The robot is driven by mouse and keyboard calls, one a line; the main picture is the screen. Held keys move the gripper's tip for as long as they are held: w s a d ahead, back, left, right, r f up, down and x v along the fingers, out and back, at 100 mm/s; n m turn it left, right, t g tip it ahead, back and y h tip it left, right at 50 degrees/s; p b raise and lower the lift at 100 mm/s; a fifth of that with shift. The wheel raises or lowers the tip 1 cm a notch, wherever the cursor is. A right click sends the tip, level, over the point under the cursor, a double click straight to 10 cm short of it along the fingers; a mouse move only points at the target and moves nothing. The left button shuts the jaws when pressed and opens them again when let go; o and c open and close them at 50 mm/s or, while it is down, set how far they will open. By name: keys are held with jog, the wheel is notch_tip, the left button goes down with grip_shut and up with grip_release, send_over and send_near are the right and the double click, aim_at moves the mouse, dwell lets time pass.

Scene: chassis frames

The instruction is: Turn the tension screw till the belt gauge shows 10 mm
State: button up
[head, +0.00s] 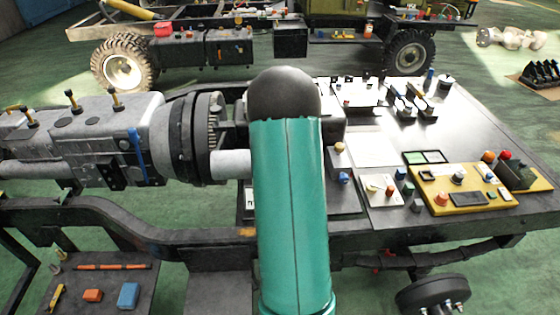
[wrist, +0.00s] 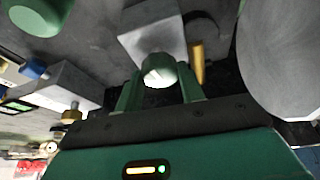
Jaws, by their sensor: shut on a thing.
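In the wrist view my gripper (wrist: 158,88) has its two green fingers closed on either side of a pale, round knob (wrist: 158,70), which looks like the tension screw. The knob sits in front of a light grey block (wrist: 152,36), and a brass rod (wrist: 197,62) stands just to its right. In the head view my teal arm link hides the gripper and the screw. I cannot make out a belt gauge or a reading; a small green-framed display (wrist: 16,105) shows at the left of the wrist view, too small to read.
A large grey cylinder (wrist: 280,55) is close on the right in the wrist view. In the head view a gearbox (head: 105,135) is left of my arm. A metal bench (head: 470,112) on the right carries switch blocks and a yellow panel (head: 465,187). A wheeled chassis (head: 240,35) stands behind.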

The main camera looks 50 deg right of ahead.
jog(key=o, duration=1)
jog(key=shift+c, duration=0.2)
jog(key=v, duration=1.3)
jog(key=shift+r, duration=0.4)
